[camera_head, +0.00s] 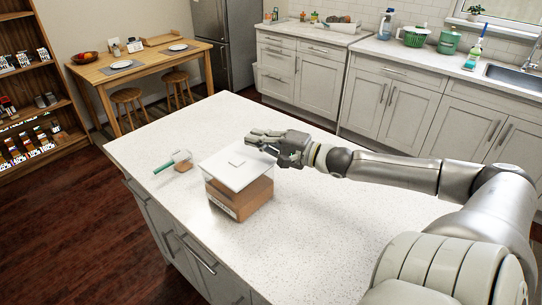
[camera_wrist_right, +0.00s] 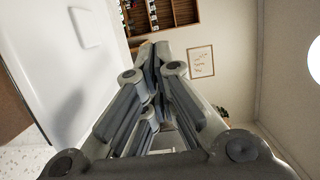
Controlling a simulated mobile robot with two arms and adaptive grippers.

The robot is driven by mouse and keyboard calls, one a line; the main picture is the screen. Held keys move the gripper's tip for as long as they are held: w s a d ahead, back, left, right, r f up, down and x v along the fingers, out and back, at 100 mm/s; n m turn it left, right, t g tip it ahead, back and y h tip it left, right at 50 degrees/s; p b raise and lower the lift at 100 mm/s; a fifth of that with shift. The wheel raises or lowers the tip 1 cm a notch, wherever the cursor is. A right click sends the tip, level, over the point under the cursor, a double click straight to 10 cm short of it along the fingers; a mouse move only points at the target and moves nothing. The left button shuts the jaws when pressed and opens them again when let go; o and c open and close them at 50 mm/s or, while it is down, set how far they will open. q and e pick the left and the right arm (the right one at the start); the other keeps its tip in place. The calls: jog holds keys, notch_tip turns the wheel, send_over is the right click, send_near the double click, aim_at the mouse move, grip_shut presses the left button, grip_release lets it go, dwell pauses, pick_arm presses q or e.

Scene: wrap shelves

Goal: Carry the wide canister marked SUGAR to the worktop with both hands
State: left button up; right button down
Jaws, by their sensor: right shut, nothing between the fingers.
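A wide square canister with a tan body (camera_head: 238,200) and a white lid (camera_head: 228,170) stands on the pale speckled island worktop. A label shows low on its near side, but its lettering is too small to read. The lid, with its small raised square, also fills the left of the right wrist view (camera_wrist_right: 62,75). My right gripper (camera_head: 252,138) is shut and empty at the lid's far right edge, pointing left. Its closed fingers show in the wrist view (camera_wrist_right: 150,62), beside the lid. I cannot tell whether they touch it. My left gripper is not in view.
A small tool with a green handle (camera_head: 165,167) lies left of the canister. The island worktop (camera_head: 310,235) is clear to the right and front. A wooden table (camera_head: 140,65) with stools stands behind, and a sink counter (camera_head: 400,52) runs along the back.

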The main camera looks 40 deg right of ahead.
jog(key=d, duration=0.6)
jog(key=f+b, duration=0.3)
jog(key=f, duration=0.2)
jog(key=f+b, duration=0.3)
jog(key=f, duration=0.2)
jog(key=f+b, duration=0.3)
jog(key=f, duration=0.2)
jog(key=shift+w+d+f, duration=0.1)
jog(key=shift+w+d, duration=0.15)
jog(key=shift+w, duration=0.05)
jog(key=shift+a+r, duration=0.2)
jog(key=shift+a, duration=0.15)
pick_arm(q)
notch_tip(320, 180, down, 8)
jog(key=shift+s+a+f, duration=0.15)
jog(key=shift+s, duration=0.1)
pick_arm(e)
jog(key=shift+a, duration=0.25)
